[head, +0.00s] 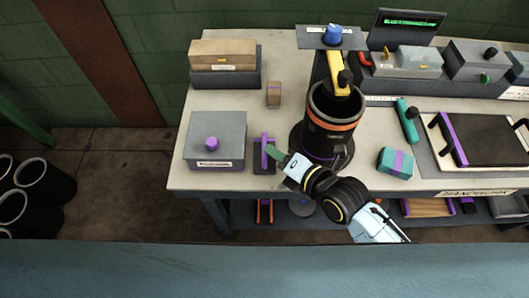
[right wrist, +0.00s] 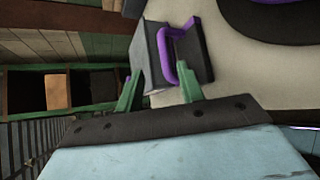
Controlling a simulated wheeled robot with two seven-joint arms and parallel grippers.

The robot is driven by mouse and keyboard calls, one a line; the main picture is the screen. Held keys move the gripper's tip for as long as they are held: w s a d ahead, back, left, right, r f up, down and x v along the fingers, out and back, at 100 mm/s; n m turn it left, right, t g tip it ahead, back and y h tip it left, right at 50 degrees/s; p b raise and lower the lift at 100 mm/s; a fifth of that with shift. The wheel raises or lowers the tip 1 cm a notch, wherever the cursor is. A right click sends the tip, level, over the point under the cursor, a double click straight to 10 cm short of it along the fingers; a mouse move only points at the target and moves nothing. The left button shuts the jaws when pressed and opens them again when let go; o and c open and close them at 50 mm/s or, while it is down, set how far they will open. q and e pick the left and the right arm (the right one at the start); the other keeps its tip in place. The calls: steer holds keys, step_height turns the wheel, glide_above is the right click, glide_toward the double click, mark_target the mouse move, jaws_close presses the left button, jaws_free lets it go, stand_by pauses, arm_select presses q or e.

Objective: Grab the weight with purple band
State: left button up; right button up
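A dark grey block with a purple handle or band (head: 264,152) sits near the front edge of the table, left of the black cylinder. It also shows in the right wrist view (right wrist: 168,60), just ahead of the fingers. My right gripper (head: 273,154) reaches in from the right, its green fingertips close beside the purple part. In the right wrist view my right gripper (right wrist: 160,92) has its fingers spread apart, with the block beyond and partly between them. Whether they touch it I cannot tell. My left gripper is not in view.
A grey box with a purple knob (head: 216,140) stands left of the block, and a small brown block with a purple band (head: 273,94) lies behind it. A black cylinder with an orange band (head: 333,115) stands close right.

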mark_target(269, 158)
steer(key=x, duration=0.5)
steer(key=shift+w+d+f, duration=0.2)
steer(key=shift+f, duration=0.15)
jaws_close()
stand_by(1.0)
steer(key=shift+r, duration=0.2)
